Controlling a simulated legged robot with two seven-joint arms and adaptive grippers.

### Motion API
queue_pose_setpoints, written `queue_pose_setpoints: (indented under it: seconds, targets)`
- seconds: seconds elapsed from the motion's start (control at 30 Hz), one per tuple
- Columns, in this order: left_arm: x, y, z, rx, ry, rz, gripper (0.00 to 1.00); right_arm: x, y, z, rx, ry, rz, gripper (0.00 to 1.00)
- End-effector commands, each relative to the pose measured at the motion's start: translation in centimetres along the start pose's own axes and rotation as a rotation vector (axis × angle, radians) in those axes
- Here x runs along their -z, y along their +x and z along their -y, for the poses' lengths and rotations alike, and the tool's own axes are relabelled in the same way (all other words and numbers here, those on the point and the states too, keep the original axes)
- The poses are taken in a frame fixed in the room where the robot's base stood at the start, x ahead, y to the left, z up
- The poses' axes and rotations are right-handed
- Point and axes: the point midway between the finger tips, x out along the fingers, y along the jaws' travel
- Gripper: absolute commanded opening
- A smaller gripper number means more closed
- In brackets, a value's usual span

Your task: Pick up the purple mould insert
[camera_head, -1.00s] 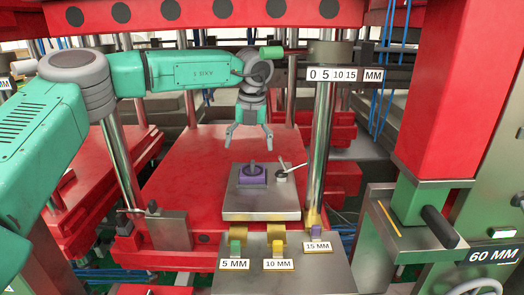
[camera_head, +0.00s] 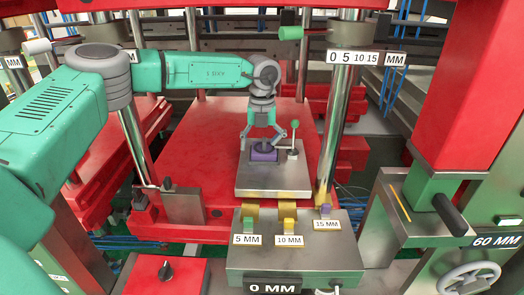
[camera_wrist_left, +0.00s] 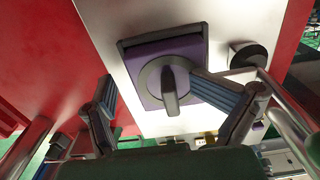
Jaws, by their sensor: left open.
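The purple mould insert (camera_head: 264,156) sits on a grey metal plate (camera_head: 262,184) over the red bed. It is a square block with a dark round boss and a raised grip on top. My left gripper (camera_head: 263,145) is open just above it, one finger on each side. In the left wrist view the insert (camera_wrist_left: 156,48) lies ahead, with its grip between the open fingers of my gripper (camera_wrist_left: 155,90). The right finger overlaps the insert's edge in that view. I cannot tell whether any finger touches it. My right gripper is not in view.
A small lever with a green knob (camera_head: 295,124) stands just right of the insert. A polished column (camera_head: 340,130) rises on the right. In front is a metal block (camera_head: 295,258) with tabs marked 5, 10 and 15 MM. The red bed (camera_head: 205,150) left of the plate is clear.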

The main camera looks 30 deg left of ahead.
Motion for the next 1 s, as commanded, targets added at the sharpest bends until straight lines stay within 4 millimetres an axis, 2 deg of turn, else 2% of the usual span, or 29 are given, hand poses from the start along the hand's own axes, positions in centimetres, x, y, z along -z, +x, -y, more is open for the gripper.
queue_pose_setpoints:
  seconds: [0.07, 0.1, 0.27, 0.63, 0.67, 0.7, 1.0]
  targets:
    - [0.2, -0.2, 0.2, 0.004, 0.001, 0.002, 0.84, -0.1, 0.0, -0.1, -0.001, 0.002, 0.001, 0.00]
    - [0.2, -0.3, 0.2, 0.004, 0.002, 0.003, 0.67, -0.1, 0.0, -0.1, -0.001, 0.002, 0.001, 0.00]
    - [0.3, -0.4, 0.4, 0.004, 0.002, 0.003, 0.11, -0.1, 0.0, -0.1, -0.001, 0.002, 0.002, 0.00]
    - [0.4, -0.6, 0.7, 0.009, 0.006, 0.004, 0.09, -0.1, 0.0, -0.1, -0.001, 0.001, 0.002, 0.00]
    - [0.4, -0.7, 0.8, 0.009, 0.006, 0.004, 0.03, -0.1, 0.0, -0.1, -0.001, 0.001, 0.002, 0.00]
    - [0.4, -0.9, 0.8, 0.009, 0.006, 0.004, 0.00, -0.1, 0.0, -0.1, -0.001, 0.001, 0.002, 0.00]
    - [0.3, -2.7, 0.8, 0.009, 0.010, 0.006, 0.00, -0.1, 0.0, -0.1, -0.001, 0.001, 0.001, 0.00]
